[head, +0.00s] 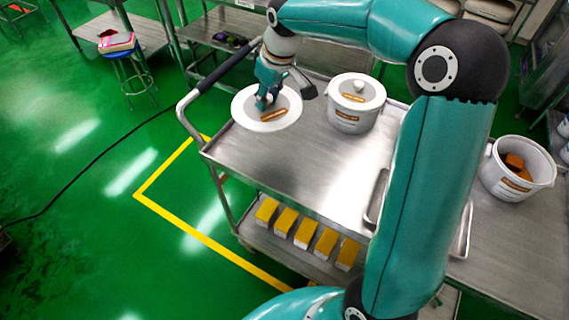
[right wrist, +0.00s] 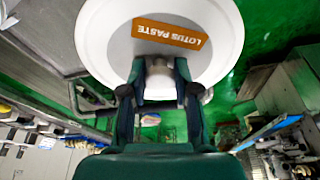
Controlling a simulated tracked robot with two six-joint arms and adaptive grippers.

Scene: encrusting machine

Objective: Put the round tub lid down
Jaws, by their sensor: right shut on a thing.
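The round tub lid (head: 243,110) is a white disc with an orange label; in the right wrist view the lid (right wrist: 98,32) fills the top and its label reads "LOTUS PASTE". My right gripper (head: 265,101) is shut on the lid's knob, which shows between the fingers (right wrist: 159,85). The lid appears over the far left corner of the steel cart top (head: 300,165); I cannot tell whether it touches. My left gripper is out of view.
A lidded white tub (head: 352,119) stands on the cart right of the lid. An open white tub (head: 507,188) with orange-brown pieces is at the right. The cart's push handle (head: 190,105) is beside the lid. Several yellow-topped boxes (head: 285,220) sit on the lower shelf. The near cart top is clear.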

